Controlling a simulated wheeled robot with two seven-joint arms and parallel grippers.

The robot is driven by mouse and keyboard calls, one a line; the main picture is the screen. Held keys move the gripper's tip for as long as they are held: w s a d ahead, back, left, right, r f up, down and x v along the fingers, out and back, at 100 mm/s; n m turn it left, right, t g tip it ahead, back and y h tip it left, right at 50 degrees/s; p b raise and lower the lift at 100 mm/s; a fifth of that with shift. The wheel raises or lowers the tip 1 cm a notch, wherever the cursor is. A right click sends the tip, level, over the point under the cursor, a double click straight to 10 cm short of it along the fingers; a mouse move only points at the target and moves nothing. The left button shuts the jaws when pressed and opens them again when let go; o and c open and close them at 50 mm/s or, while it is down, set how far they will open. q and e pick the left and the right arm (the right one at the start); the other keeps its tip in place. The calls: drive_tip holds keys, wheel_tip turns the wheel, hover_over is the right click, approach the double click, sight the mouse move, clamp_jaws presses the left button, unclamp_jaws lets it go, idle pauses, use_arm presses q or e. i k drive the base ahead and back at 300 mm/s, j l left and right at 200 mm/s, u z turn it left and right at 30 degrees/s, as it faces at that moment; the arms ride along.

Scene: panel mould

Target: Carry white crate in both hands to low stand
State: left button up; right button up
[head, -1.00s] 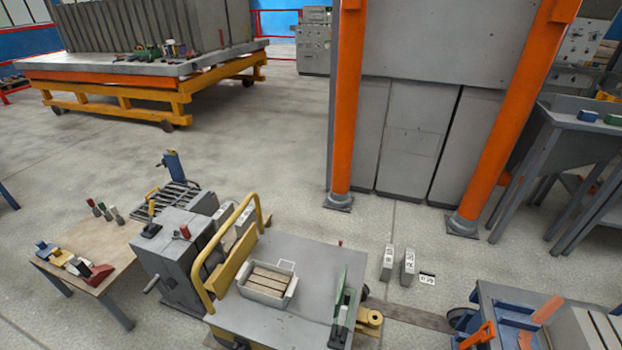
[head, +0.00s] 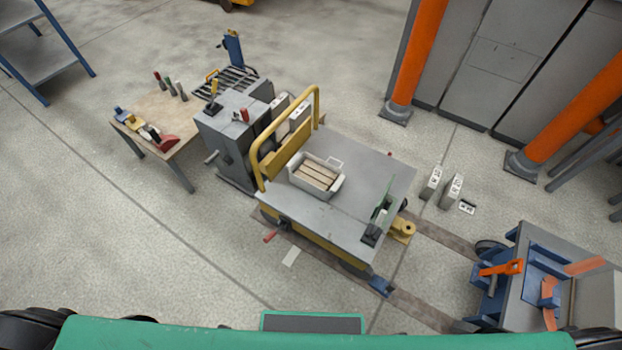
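The white crate (head: 309,187) sits upright on the grey deck of a yellow-framed trolley (head: 330,217). It holds several light wooden slats, and a thin white handle shows at its far side. Neither of my grippers is in view, and nothing is touching the crate. I cannot tell which piece of furniture here is the low stand.
A green tool (head: 383,212) stands on the deck's right part. A grey machine (head: 225,150) and a wood-topped table (head: 157,118) stand left of the trolley. A blue-and-grey cart (head: 530,285) is at the right. Floor at the left front is clear.

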sight(159, 110)
drive_tip(key=i+j+z, duration=0.1)
drive_tip(key=j+z, duration=0.25)
drive_tip(key=j, duration=0.3)
drive_tip(key=j+z, duration=0.35)
drive_tip(key=j, duration=0.25)
